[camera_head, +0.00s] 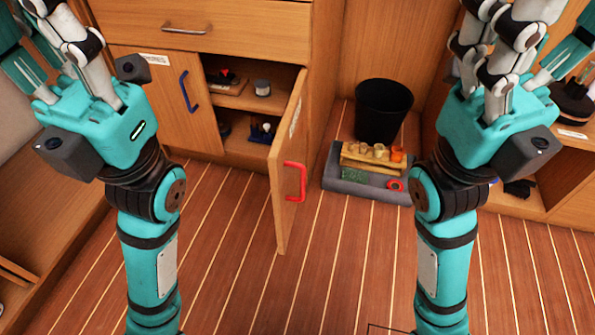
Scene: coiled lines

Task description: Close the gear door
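A wooden cabinet door with a red handle (295,180) stands swung open toward me, its edge facing the camera, with a small pale label near its top that I cannot read. I take it to be the gear door (283,150). The cabinet opening to its left shows two shelves with small items. My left gripper (70,40) is raised at the upper left, well away from the door. My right gripper (510,45) is raised at the upper right, also apart from it. Both grippers' fingertips run toward or past the top edge, and I see nothing held.
A shut door with a blue handle (189,91) is left of the opening, under a drawer (190,12). Right of the open door, a grey tray (345,186) holds a wooden rack and small items, before a black bin (382,110). The striped floor (340,270) in front is clear.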

